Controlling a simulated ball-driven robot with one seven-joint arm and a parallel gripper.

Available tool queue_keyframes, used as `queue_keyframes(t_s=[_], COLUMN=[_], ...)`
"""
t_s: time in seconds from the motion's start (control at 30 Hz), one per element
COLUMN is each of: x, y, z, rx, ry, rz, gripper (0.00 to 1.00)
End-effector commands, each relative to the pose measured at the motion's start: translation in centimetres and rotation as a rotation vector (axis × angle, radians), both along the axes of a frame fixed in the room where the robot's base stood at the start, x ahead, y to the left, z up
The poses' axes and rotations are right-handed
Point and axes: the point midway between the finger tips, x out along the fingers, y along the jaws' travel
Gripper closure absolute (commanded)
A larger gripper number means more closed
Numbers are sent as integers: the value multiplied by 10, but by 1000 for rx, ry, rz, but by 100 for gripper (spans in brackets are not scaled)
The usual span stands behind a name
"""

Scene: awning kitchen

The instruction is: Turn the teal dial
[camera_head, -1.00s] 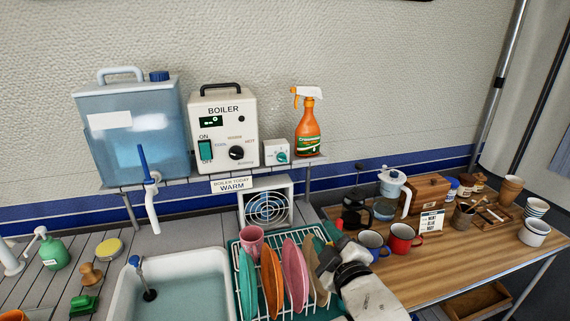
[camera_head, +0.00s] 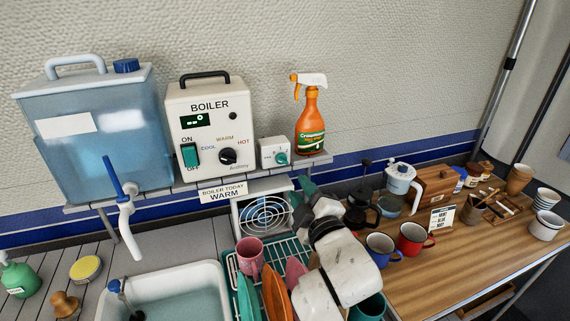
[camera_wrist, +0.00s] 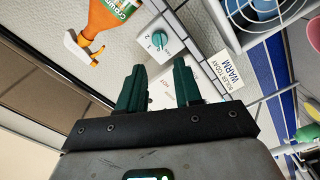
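The teal dial (camera_head: 281,158) is a small round knob on the front of a small white box (camera_head: 267,147), which stands on the shelf between the boiler and the spray bottle. In the wrist view the dial (camera_wrist: 161,39) shows just beyond my fingertips, with number marks around it. My gripper (camera_head: 303,192) is below and slightly right of the dial in the head view, in front of the shelf edge. In the wrist view its two teal fingers (camera_wrist: 159,78) are apart with nothing between them. They do not appear to touch the dial.
The boiler (camera_head: 208,118) with its black knob (camera_head: 227,156) stands left of the box. An orange spray bottle (camera_head: 310,122) stands close on the right. A fan (camera_head: 264,214), a "WARM" sign (camera_head: 223,192) and a dish rack (camera_head: 232,270) are below.

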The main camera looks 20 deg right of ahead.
Motion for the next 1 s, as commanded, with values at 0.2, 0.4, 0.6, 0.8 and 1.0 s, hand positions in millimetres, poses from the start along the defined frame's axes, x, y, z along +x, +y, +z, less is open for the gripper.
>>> queue_keyframes(t_s=[0.2,0.4,0.6,0.8,1.0], x=[38,71,91,97,97], y=[0,0,0,0,0], z=[3,3,1,1,1], rx=[-1,-1,-1,0,0], ry=[0,-1,0,0,0], rz=[1,0,1,1,1], gripper=[66,66,66,66,66])
